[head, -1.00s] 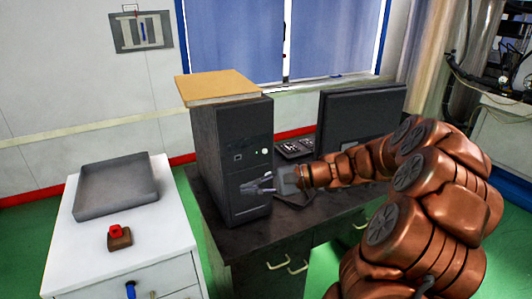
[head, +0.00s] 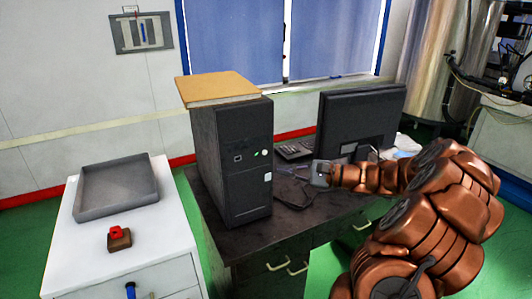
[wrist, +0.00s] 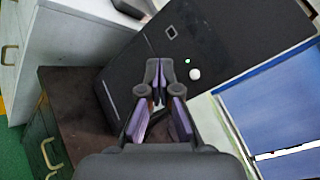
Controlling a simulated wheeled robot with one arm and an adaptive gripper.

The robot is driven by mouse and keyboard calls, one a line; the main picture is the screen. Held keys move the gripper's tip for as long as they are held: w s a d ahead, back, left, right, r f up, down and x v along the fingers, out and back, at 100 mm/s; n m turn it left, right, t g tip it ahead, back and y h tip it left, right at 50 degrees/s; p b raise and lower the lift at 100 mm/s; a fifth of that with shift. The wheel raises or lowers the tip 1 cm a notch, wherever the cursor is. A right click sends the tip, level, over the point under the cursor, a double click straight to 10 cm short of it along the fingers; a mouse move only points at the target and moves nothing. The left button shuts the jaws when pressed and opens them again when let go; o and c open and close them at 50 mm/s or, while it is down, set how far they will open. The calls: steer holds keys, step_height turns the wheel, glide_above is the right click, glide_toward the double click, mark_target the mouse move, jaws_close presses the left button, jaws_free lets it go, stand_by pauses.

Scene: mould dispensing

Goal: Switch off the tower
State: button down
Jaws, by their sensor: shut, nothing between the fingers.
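The black computer tower (head: 232,185) stands upright on the dark desk, its front panel facing right of centre. A round white button (head: 264,152) is on the upper front, with a small green light beside it. In the wrist view the green light (wrist: 187,61) is lit, next to the white button (wrist: 194,74). My gripper (head: 283,168) is shut and empty, to the right of the tower's front and a little lower than the button, apparently not touching it. In the wrist view its closed fingertips (wrist: 158,65) overlap the front panel, left of the button.
A tan book or box (head: 217,89) lies on top of the tower. The white cabinet (head: 150,262) at left holds a grey tray (head: 118,187) and a small red-topped object (head: 118,238).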

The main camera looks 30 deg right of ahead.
mark_target(264, 152)
steer(key=w+p, duration=0.2)
steer(key=w, duration=0.6)
steer(key=shift+d, duration=0.25)
stand_by(1.3)
steer(key=shift+w, duration=0.35)
steer(key=shift+w, duration=0.4)
stand_by(0.7)
steer(key=shift+s+d, duration=0.1)
steer(key=shift+s, duration=0.05)
stand_by(0.3)
steer(key=shift+s, duration=0.7)
